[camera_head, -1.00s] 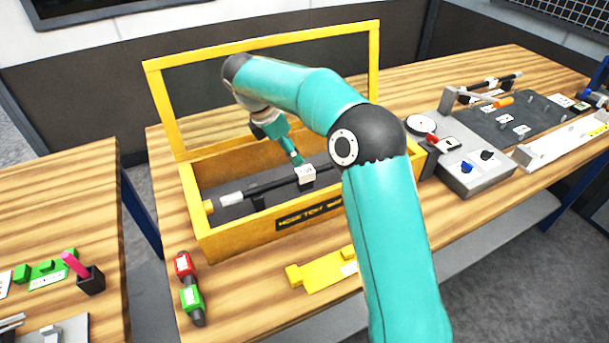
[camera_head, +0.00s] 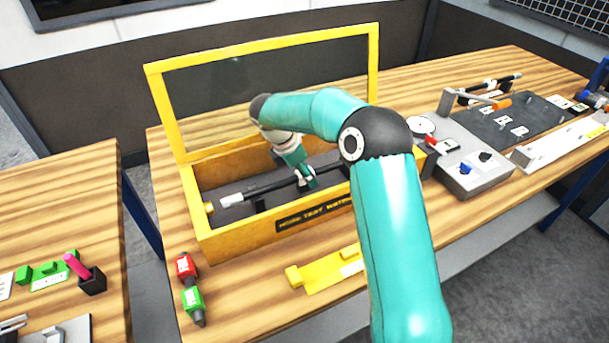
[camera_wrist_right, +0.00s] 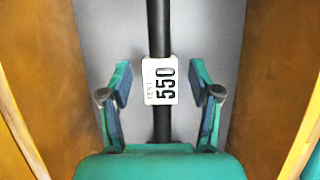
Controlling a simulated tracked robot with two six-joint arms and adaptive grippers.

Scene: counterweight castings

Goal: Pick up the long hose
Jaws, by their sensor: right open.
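The long black hose (camera_head: 268,188) lies lengthwise inside the yellow-framed wooden test box (camera_head: 240,243), with a light fitting at its left end. In the right wrist view the hose (camera_wrist_right: 159,30) runs up the middle and carries a white tag (camera_wrist_right: 160,82) reading "TEST 550". My right gripper (camera_wrist_right: 160,88) is open, with one finger on each side of the tag and hose and visible gaps to both. In the head view my right gripper (camera_head: 308,180) is down inside the box at the hose. My left gripper is not in view.
The box's clear framed lid (camera_head: 265,30) stands raised behind it. A yellow bracket (camera_head: 325,270) and a red-and-green tool (camera_head: 189,288) lie in front. A grey gauge unit (camera_head: 470,165) stands to the right. The box walls flank my gripper closely.

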